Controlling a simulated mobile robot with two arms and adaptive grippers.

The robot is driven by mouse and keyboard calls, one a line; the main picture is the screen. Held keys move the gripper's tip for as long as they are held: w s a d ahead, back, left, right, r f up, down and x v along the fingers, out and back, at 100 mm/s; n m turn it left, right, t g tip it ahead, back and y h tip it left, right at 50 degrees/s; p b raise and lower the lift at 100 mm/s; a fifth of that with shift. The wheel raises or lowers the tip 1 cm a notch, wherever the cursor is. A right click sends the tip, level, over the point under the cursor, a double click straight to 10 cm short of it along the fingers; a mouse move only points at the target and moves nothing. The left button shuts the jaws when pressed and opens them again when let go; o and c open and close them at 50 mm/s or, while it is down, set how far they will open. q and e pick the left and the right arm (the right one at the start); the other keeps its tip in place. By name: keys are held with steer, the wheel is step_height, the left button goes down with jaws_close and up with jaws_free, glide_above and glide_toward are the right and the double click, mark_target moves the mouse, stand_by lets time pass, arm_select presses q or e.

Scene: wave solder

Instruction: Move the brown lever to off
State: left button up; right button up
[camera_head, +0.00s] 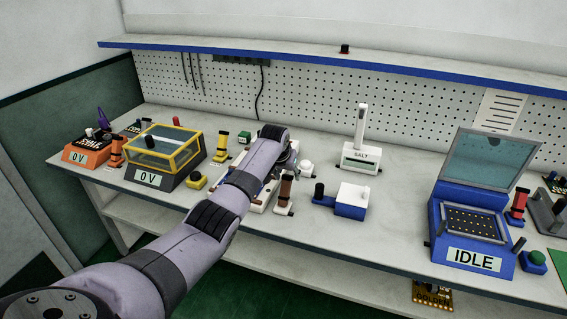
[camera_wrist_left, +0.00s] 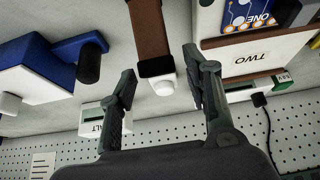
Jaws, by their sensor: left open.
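The brown lever (camera_head: 286,188) stands on a small white base (camera_head: 284,209) near the middle of the bench, just right of my left arm. In the left wrist view the brown lever (camera_wrist_left: 150,30) comes down from the top edge, with a dark band and a white part with a round knob below it. My left gripper (camera_wrist_left: 160,63) is open, one finger on each side of the lever's line, with gaps visible. I cannot tell its height over the lever. In the head view my forearm and wrist hide most of the left gripper. My right gripper is out of view.
A blue and white box with a dark knob (camera_head: 350,200) stands right of the lever. A white SALT block (camera_head: 361,158) is behind. A blue IDLE machine (camera_head: 470,230) is at the right. A yellow-framed box (camera_head: 168,150) is at the left. Bare bench shows left of the IDLE machine.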

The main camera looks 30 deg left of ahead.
arm_select(q)
steer(key=v, duration=0.9)
